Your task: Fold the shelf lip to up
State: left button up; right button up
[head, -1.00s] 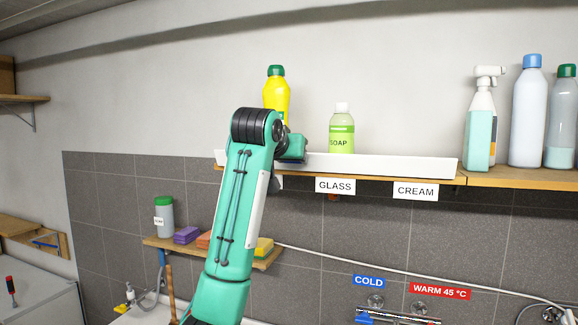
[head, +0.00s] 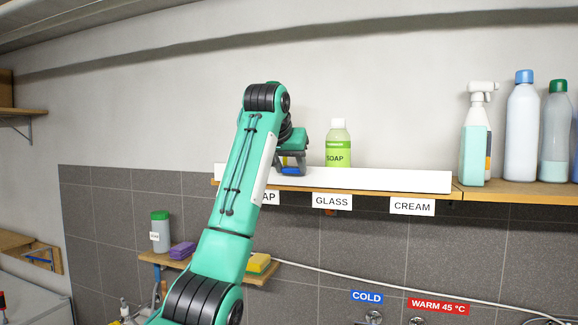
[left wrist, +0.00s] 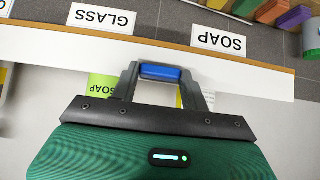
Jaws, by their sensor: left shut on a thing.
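The shelf lip (head: 375,180) is a long white strip along the shelf's front edge. It appears to stand up above the wooden edge and covers the foot of the soap bottle. In the left wrist view the lip (left wrist: 250,78) runs across the picture, upside down. My left gripper (head: 291,168) is at the lip, left of the soap bottle, its fingers shut on a blue tab (left wrist: 160,72) at the lip's upper edge. Whether the tab is fixed to the lip is hard to see. My right gripper is out of view.
A green soap bottle (head: 338,146) stands behind the lip. A yellow bottle is mostly hidden by my arm. A spray bottle (head: 475,140) and other bottles stand on the right shelf. Labels (head: 332,202) hang below the lip. A small lower shelf (head: 157,258) holds sponges.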

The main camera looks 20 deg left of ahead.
pick_arm(q)
jog(key=shift+r, duration=0.1)
jog(key=o, duration=0.8)
jog(key=shift+o, duration=0.9)
jog(key=shift+w, duration=0.15)
jog(key=b+v, duration=0.9)
jog(key=v, duration=0.4)
jog(key=shift+s, duration=0.35)
jog(key=shift+w+r, duration=0.1)
jog(key=shift+r, duration=0.05)
